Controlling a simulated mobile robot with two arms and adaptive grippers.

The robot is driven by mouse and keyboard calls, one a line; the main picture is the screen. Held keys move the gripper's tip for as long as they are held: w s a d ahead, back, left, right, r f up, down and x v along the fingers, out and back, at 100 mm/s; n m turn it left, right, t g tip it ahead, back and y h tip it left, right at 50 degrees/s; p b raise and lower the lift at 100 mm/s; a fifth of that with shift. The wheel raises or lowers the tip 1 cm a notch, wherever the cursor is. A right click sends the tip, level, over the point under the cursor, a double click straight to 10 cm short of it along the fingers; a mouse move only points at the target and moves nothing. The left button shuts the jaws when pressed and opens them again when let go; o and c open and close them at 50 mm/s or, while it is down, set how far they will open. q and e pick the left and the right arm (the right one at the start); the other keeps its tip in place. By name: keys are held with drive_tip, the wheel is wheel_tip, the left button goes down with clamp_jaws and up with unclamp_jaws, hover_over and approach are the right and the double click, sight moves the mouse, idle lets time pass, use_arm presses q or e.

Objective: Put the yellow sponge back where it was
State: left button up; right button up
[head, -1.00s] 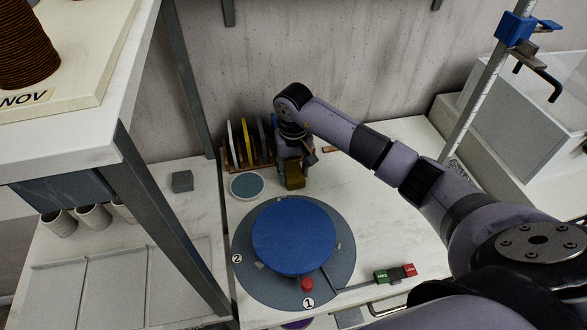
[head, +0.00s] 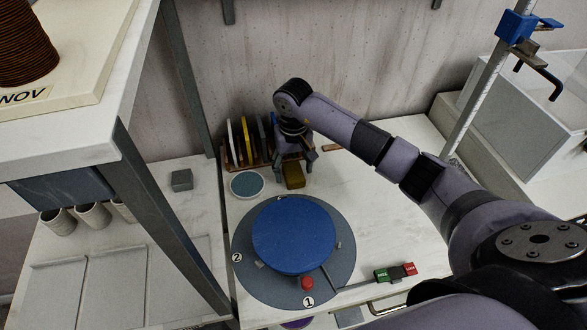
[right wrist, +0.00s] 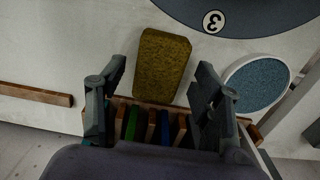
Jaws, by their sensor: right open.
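The yellow sponge (head: 294,176), a small dull-yellow block, lies on the white table between the round turntable and the slotted rack. It also shows in the right wrist view (right wrist: 162,64), lying flat, just beyond the fingertips. My right gripper (head: 296,170) is over the sponge's back side, pointing down. In the right wrist view the right gripper (right wrist: 160,85) is open, its fingers apart on either side of the sponge's near end, with nothing held. Whether the fingers touch the sponge cannot be told. My left gripper is not in view.
A wooden rack (head: 262,165) with several upright coloured plates stands against the wall. A round dish (head: 247,185) with a blue-grey top lies left of the sponge. The grey turntable (head: 343,270) bears a blue disc (head: 293,235). The table right of the sponge is mostly clear.

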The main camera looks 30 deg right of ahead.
sight(293, 172)
wheel_tip(293, 172, up, 11)
drive_tip(key=b, duration=0.2)
drive_tip(key=shift+b, duration=0.4)
drive_tip(key=shift+r, duration=0.1)
